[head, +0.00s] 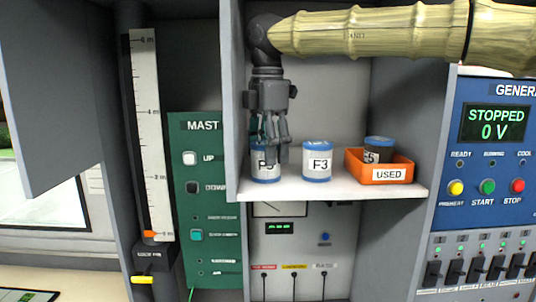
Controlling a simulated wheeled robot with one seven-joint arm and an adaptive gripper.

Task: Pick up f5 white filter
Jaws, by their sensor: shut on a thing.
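A white filter (264,174) with blue rims stands upright at the left of the shelf. Its label is partly hidden by a finger, and I cannot read its number. My gripper (270,152) points down over this filter, with its fingers shut on it. The filter's base appears to be at shelf level. A second white filter (317,161) labelled F3 stands upright just to the right, apart from my gripper.
An orange tray (402,174) labelled USED stands at the right of the white shelf (340,189), holding a darker grey-blue filter (378,147). The cabinet's side wall (232,120) is close left of my gripper. My arm crosses the upper opening.

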